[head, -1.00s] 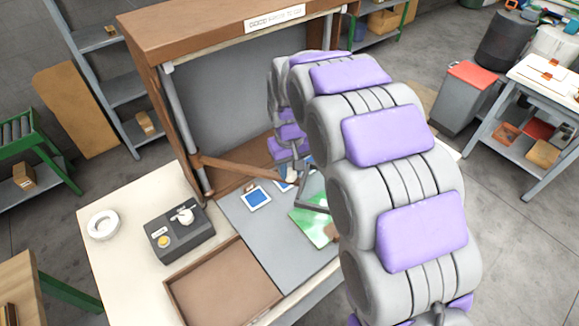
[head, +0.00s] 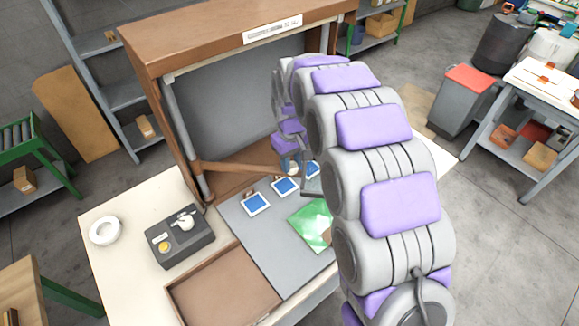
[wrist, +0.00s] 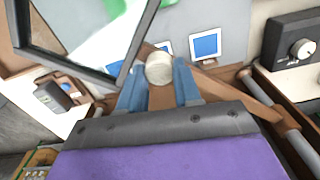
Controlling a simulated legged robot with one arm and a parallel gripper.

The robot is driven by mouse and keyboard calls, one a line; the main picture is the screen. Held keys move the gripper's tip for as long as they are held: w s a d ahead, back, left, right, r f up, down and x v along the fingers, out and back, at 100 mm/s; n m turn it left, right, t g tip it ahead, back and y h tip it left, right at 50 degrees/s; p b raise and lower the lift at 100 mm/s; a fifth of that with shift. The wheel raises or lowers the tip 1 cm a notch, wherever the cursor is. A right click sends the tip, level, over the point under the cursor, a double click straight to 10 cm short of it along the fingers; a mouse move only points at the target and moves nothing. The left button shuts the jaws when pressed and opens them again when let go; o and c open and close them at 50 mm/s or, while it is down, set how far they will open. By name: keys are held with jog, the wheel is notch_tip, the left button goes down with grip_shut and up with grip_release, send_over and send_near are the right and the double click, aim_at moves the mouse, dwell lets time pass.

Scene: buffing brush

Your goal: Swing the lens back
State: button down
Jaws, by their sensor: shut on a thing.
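The lens is a dark rectangular frame (wrist: 65,66) around clear glass, at upper left in the wrist view. In the head view the lens (head: 313,184) is partly hidden behind my arm. It hangs above the grey work surface, at the end of a wooden swing arm (head: 235,168). A pale round knob (wrist: 159,68) beside the frame sits between my two blue fingers. My gripper (wrist: 158,84) is shut on this knob. In the head view my gripper (head: 291,166) is small, near the end of the wooden arm.
Blue-faced cards (head: 256,204) and a green picture (head: 312,222) lie on the grey surface (head: 262,239). A dark box with a knob (head: 180,238), a white ring (head: 105,231) and an empty brown tray (head: 222,290) are at left and front. A wooden hood (head: 215,40) stands behind.

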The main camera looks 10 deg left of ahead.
jog(key=w+a+n+p, duration=0.3)
jog(key=w+n+p, duration=0.1)
jog(key=w, duration=0.6)
jog(key=shift+w, duration=0.3)
jog(key=c, duration=0.8)
grip_release()
jog(key=shift+r, duration=0.1)
jog(key=shift+s+d+r+p, duration=0.2)
jog(key=shift+s+d+r, duration=0.7)
jog(key=shift+s, duration=1.55)
jog(key=shift+s+d+r+p, duration=0.2)
jog(key=shift+s+d+r, duration=0.7)
jog(key=shift+s, duration=1.6)
jog(key=shift+s+d+r+p, duration=0.2)
jog(key=shift+s+d+r, duration=0.35)
jog(key=shift+s+d, duration=1.3)
jog(key=shift+s+a, duration=0.55)
jog(key=shift+a, duration=0.05)
